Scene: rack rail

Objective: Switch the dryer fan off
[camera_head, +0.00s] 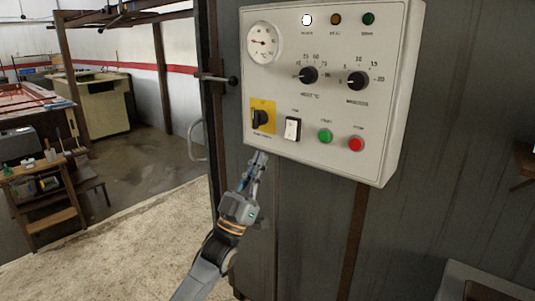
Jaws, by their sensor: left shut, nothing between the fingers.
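A pale control panel (325,120) is mounted on a dark wall. A white rocker switch (292,129) in a black frame sits in its lower row, under a small label that seems to read fan. Which way the rocker is tipped is too small to tell. My left gripper (261,156) is shut and empty. It shows at the panel's lower left edge, below and left of the rocker and just below the rotary switch. I cannot tell whether its tips touch the panel. My right gripper is not in view.
Left of the rocker is a black rotary switch (262,118) on a yellow plate. Green (325,136) and red (356,144) buttons sit to its right. Above are two knobs, a gauge (263,43) and a lit white lamp (307,20). A door handle (214,79) projects at left.

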